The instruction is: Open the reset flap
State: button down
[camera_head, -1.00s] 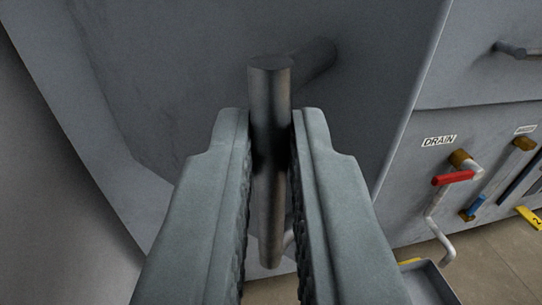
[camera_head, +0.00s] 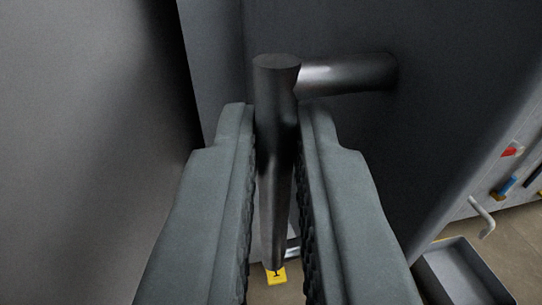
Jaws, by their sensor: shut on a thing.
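A round dark metal bar handle (camera_head: 275,120) stands upright between the jaws of my gripper (camera_head: 277,115). My gripper is shut on this handle, with a finger on each side. A short round stem (camera_head: 350,75) joins the handle to a dark grey panel (camera_head: 430,110) on the right, which appears to be the flap. The panel is seen at a slant. No reset label shows, and my fingers hide part of the handle and the area below.
A grey wall (camera_head: 90,120) fills the left, with a dark strip beside it. At lower right are a grey tray (camera_head: 465,272), a bent pipe (camera_head: 482,215), a red-handled valve (camera_head: 512,150) and a blue lever (camera_head: 508,186). A yellow tag (camera_head: 276,277) marked 1 is below the handle.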

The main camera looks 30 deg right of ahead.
jog(key=shift+w+a+r, duration=0.1)
jog(key=shift+w+a, duration=0.15)
jog(key=shift+w, duration=0.05)
jog(key=c, duration=1.5)
grip_release()
jog(key=shift+d, duration=0.25)
jog(key=shift+a, duration=0.15)
jog(key=v, duration=0.7)
jog(key=shift+s, duration=0.2)
